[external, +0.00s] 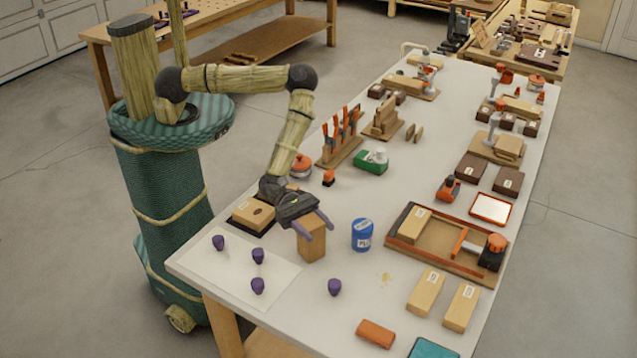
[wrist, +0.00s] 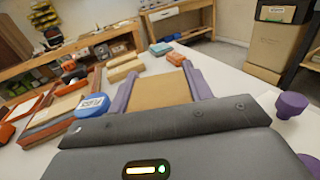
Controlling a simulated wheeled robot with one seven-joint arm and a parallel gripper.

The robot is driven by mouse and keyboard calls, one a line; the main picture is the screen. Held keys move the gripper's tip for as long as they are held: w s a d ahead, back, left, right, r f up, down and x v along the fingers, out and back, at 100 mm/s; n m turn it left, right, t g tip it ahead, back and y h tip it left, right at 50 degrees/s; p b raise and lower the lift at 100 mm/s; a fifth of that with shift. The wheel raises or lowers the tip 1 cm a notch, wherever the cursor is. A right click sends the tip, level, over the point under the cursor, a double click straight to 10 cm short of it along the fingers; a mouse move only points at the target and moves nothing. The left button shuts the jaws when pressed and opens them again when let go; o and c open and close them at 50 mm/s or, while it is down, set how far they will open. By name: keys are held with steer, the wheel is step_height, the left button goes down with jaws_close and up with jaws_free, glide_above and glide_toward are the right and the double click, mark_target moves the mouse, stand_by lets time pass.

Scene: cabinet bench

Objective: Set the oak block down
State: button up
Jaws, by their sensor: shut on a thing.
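The oak block (external: 312,247) is a light brown upright block near the front left of the white bench. My gripper (external: 311,226) is shut on its upper part, with a purple finger on either side. In the wrist view the top of the oak block (wrist: 160,91) shows between the two purple fingers. The block's lower end is at or very close to the bench top; I cannot tell whether it touches.
A blue can (external: 361,235) stands just right of the block. Purple knobs (external: 258,255) lie on and beside a white sheet (external: 230,270) at left. A wooden tray (external: 395,230) and pale blocks (external: 426,292) are further right.

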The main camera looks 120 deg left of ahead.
steer(key=shift+s+d, duration=0.15)
steer(key=shift+s, duration=0.05)
steer(key=shift+f, duration=0.15)
steer(key=o, duration=1.5)
steer(key=shift+w, duration=0.1)
steer(key=shift+c, duration=0.2)
steer(key=shift+r, duration=0.2)
steer(key=b+v, duration=0.2)
steer(key=v, duration=1)
steer(key=shift+f, duration=0.15)
